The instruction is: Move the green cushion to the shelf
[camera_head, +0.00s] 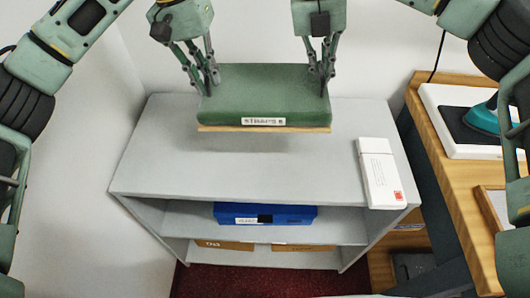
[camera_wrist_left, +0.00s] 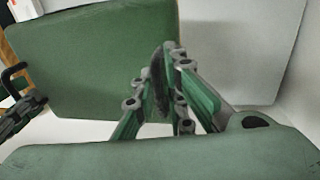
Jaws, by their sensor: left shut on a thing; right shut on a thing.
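The green cushion (camera_head: 264,92) has a white label on its front edge and a thin tan layer under it. It is held level over the top of the grey shelf (camera_head: 142,170), with a shadow below it; I cannot tell for sure whether it touches. My left gripper (camera_head: 209,90) is shut on its left side. My right gripper (camera_head: 326,84) is shut on its right side. In the left wrist view, the cushion (camera_wrist_left: 95,60) fills the upper left, with my left gripper (camera_wrist_left: 160,85) at its edge.
A white box (camera_head: 380,172) lies on the shelf's right side. A blue box (camera_head: 265,213) and brown boxes (camera_head: 225,245) sit on lower levels. A wooden counter (camera_head: 440,150) with a teal iron (camera_head: 485,117) stands at the right. The shelf top's front and left are clear.

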